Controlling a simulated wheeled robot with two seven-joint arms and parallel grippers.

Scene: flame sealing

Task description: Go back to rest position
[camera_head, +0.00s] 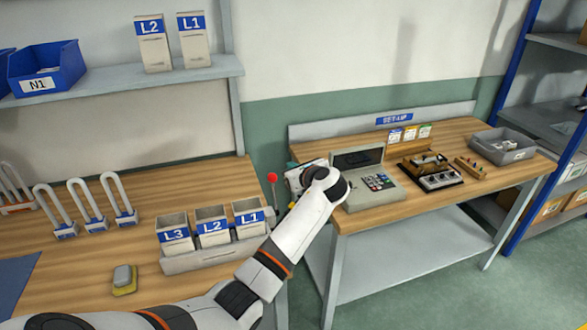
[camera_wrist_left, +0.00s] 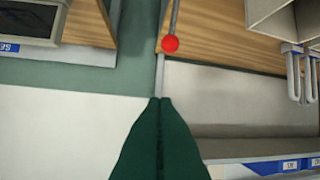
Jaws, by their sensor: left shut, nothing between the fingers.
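My left arm reaches in from the bottom of the head view. Its left gripper (camera_head: 294,177) is small and partly hidden behind the wrist, near the gap between the two tables. In the left wrist view the green fingers of the left gripper (camera_wrist_left: 160,105) are shut together with nothing between them. A red ball on a thin rod (camera_head: 271,178) stands at the right edge of the left table, just left of the gripper. The red ball (camera_wrist_left: 170,44) also shows ahead of the fingertips in the wrist view, apart from them. My right gripper is not in view.
The left table holds bins labelled L3, L2 and L1 (camera_head: 212,226), white U-shaped pieces (camera_head: 88,206) and a yellow-grey block (camera_head: 124,279). A grey console (camera_head: 367,182) and a grey bin (camera_head: 503,145) stand on the right table. A shelf (camera_head: 120,81) hangs above the left table.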

